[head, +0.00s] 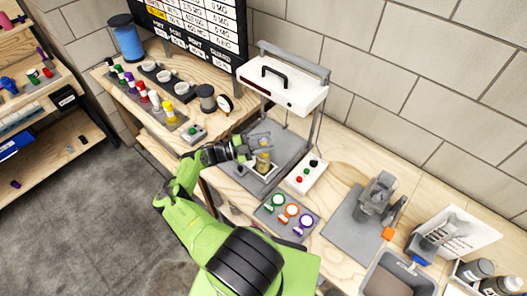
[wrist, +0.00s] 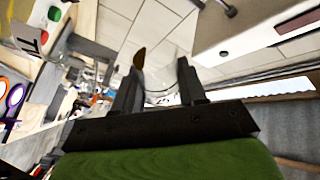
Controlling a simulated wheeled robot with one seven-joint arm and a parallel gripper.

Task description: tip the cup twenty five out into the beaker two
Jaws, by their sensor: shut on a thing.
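My gripper (head: 246,147) reaches in under the white-headed stand, over its grey base. In the wrist view my gripper (wrist: 160,75) has its fingers apart, with faint clear outlines between them, and I take this see-through thing to be the cup. The wrist picture is strongly rolled, so my gripper is tilted. A small clear vessel with yellowish contents (head: 263,160) shows just below the fingers, above a pale square. I cannot tell whether it is the beaker or part of the cup. A brownish patch (wrist: 139,58) shows by one fingertip. No number is readable.
The white-headed stand (head: 283,82) rises close behind my gripper. A button box (head: 304,176) is to its right. A grey mat (head: 269,204) holds three pieces ringed green, orange and purple. Racked coloured pieces (head: 150,97) stand left, a grey device (head: 374,197) right.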

